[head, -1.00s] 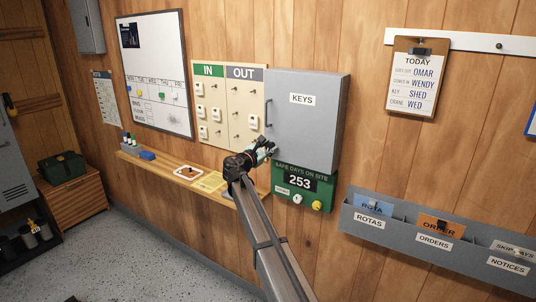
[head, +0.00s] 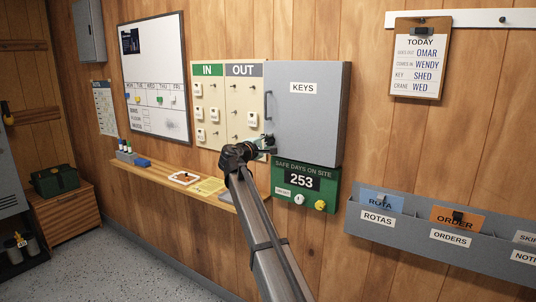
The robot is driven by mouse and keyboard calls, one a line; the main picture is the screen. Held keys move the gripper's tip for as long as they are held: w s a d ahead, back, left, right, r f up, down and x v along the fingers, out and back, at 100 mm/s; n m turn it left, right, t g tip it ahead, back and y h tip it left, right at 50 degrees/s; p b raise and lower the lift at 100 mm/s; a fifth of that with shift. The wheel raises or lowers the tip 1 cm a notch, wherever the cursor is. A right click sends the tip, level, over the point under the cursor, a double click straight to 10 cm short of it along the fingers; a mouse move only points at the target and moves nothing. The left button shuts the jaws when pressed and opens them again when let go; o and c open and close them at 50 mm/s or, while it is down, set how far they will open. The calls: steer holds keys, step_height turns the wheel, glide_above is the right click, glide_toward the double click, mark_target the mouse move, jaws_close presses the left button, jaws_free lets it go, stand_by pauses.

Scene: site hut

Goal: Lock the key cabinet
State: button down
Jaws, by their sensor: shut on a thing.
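The grey key cabinet (head: 308,115), labelled KEYS, hangs on the wood wall with its door closed. A dark vertical handle (head: 267,107) is on the left side of the door. My gripper (head: 269,142) is at the lower left corner of the door, below the handle. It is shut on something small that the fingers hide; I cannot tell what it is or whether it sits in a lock. The lock itself is not visible behind the gripper.
The IN/OUT board (head: 228,105) with hanging tags is left of the cabinet. The green safe-days board (head: 304,185) is just below. A wooden ledge (head: 150,175) with a white-framed tray runs lower left. The grey document rack (head: 420,237) is at right.

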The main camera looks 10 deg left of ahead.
steer(key=m+b, duration=0.2)
steer(key=b, duration=0.1)
steer(key=shift+f+m, duration=0.3)
steer(key=shift+r+m+b, duration=0.15)
steer(key=shift+m+b, duration=1)
steer(key=shift+m, duration=0.05)
steer(key=shift+r, duration=0.1)
steer(key=c, duration=0.8)
jaws_free()
steer(key=shift+s, duration=0.1)
steer(key=v, duration=1.1)
steer(key=shift+s+a, duration=0.25)
steer(key=shift+s, duration=0.05)
